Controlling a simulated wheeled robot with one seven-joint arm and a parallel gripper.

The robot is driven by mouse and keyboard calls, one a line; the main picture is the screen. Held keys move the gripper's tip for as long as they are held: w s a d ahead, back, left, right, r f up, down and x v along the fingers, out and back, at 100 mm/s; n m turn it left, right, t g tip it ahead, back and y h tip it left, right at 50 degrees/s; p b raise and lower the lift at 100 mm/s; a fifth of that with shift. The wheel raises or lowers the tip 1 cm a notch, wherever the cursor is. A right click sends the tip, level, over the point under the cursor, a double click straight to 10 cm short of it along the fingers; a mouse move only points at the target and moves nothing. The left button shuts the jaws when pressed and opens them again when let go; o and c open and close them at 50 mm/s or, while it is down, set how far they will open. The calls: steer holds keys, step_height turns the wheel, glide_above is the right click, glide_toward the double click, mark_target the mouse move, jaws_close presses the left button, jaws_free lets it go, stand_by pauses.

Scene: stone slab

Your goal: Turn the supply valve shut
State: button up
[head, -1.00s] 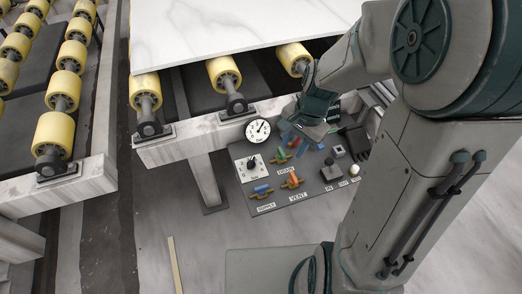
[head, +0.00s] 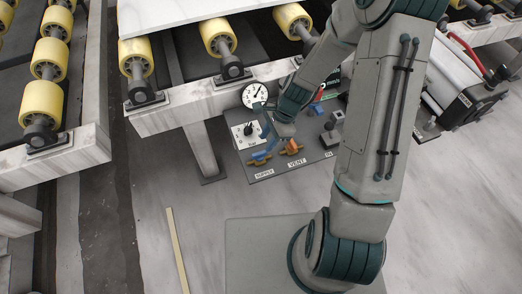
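The supply valve (head: 260,159) is a small brass valve with a blue handle, above the SUPPLY label (head: 264,174) on the dark panel's near left part. Its handle seems to lie roughly along its body, partly hidden by my gripper. My gripper (head: 266,143) reaches down from the upper right, its fingers just above and beside the blue handle. Contact with the handle cannot be made out. The fingers are small and blend with the blue handle, so their opening is unclear.
The vent valve (head: 292,148) with an orange handle stands just right of the supply valve. A round gauge (head: 255,95) and a white dial plate (head: 246,134) are behind it. A black knob or lever (head: 331,136) is to the right. The roller frame (head: 165,116) borders the panel's far side.

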mark_target(260, 153)
steer(key=shift+b+x, duration=0.3)
steer(key=shift+x, duration=2.85)
jaws_close()
